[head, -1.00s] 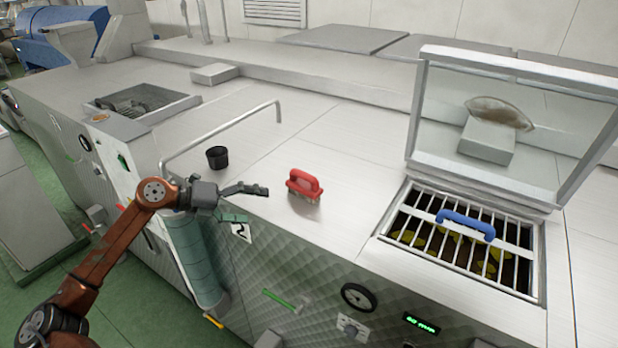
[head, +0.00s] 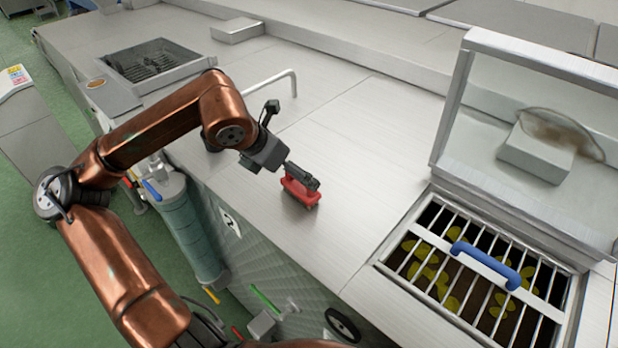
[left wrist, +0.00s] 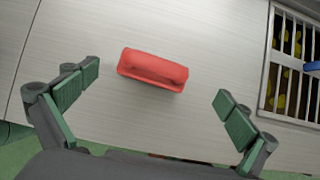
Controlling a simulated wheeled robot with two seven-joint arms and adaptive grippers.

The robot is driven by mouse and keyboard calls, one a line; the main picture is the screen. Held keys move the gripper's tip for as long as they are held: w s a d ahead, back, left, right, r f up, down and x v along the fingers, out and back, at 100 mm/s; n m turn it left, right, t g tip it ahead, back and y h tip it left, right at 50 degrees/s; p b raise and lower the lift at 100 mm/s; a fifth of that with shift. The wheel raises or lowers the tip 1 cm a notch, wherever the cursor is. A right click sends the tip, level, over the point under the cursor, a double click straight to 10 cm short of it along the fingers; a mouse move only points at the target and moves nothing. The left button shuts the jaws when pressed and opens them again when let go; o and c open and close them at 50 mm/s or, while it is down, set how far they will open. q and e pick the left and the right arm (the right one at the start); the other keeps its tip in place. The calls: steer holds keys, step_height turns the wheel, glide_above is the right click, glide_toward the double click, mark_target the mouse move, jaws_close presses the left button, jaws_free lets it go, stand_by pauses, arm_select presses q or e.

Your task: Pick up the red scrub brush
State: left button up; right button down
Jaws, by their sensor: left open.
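The red scrub brush (head: 298,192) stands on the steel worktop near its front edge, partly covered by my left gripper in the head view. In the left wrist view the red brush (left wrist: 153,70) lies ahead, slightly tilted, between and beyond the two green-padded fingers. My left gripper (head: 303,178) is above the brush in the head view. It is open in the left wrist view (left wrist: 158,98), with no finger touching the brush there. The brush's bristles are hidden. My right gripper is not in view.
To the right, a grated opening (head: 424,312) with a blue handle (head: 486,264) has a raised clear lid (head: 480,110). A bent metal rail (head: 294,84) rises behind the gripper. The worktop (head: 370,150) between brush and lid is clear.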

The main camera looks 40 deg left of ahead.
mark_target(300, 185)
arm_select(q)
steer(key=x, duration=0.2)
steer(key=shift+a+f+p, duration=0.15)
steer(key=shift+f+p, duration=0.15)
steer(key=shift+p, duration=0.1)
steer(key=shift+a+p+x, duration=0.25)
steer(key=shift+p+x, duration=0.35)
steer(key=shift+x, duration=1.45)
steer(key=shift+w+d+f, duration=0.1)
steer(key=shift+w+f, duration=0.05)
steer(key=shift+f, duration=0.1)
steer(key=c, duration=0.6)
steer(key=shift+c, duration=1.4)
steer(key=c, duration=0.5)
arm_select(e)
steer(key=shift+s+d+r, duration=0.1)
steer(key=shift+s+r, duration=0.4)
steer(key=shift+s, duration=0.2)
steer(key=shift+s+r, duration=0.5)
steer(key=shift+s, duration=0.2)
